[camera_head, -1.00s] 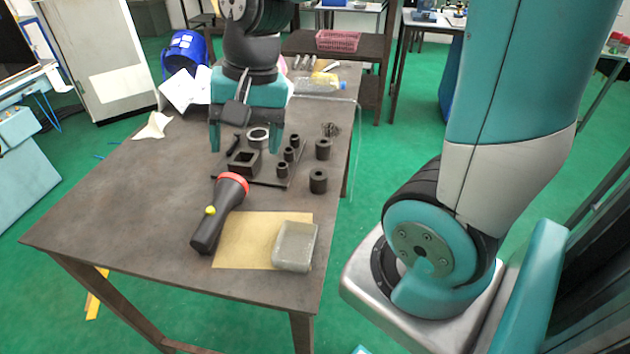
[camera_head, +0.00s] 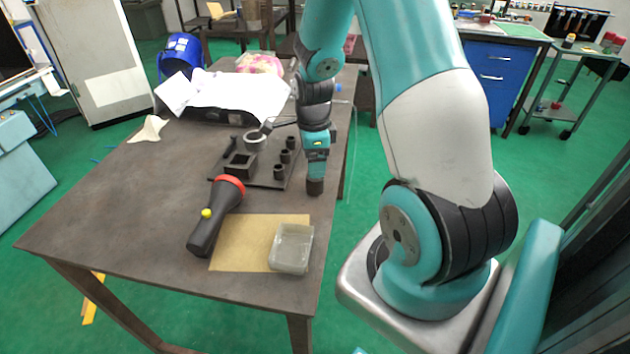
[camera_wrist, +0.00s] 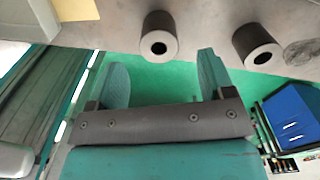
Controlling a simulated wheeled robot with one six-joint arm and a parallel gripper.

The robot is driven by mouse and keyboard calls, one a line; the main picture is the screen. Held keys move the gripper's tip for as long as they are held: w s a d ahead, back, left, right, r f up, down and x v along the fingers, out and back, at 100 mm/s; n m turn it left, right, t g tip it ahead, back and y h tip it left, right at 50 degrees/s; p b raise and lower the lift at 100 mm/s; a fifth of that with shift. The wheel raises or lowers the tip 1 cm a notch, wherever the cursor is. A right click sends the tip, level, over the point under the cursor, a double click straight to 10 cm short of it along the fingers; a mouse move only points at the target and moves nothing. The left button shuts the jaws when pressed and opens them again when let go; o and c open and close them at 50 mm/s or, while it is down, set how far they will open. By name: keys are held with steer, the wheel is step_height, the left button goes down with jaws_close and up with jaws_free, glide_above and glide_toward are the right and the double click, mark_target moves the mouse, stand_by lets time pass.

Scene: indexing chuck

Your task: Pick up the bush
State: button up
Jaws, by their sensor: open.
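The near bush, a dark short cylinder (camera_head: 315,187), stands on the table to the right of the fixture plate. My gripper (camera_head: 316,172) is just above it in the head view, pointing down. In the wrist view my gripper (camera_wrist: 162,62) is open and empty, with its two fingers apart. One bush (camera_wrist: 158,35), with a round hole in its end, lines up with the gap between the fingers, just past the tips. In the head view my gripper hides that second bush.
The fixture plate (camera_head: 262,181) carries a square block (camera_head: 240,164), a ring (camera_head: 254,141) and several small dark cylinders. A flashlight (camera_head: 216,217) and a clear tray (camera_head: 291,248) on a tan sheet (camera_head: 240,243) are nearer. Papers (camera_head: 240,95) lie at the back.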

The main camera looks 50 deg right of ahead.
mark_target(315, 181)
steer(key=shift+s+f+p, duration=0.2)
steer(key=shift+f+p, duration=0.75)
steer(key=shift+f, duration=2.6)
steer(key=shift+d, duration=0.1)
steer(key=c, duration=1.2)
steer(key=shift+r, duration=0.1)
steer(key=shift+c, duration=0.2)
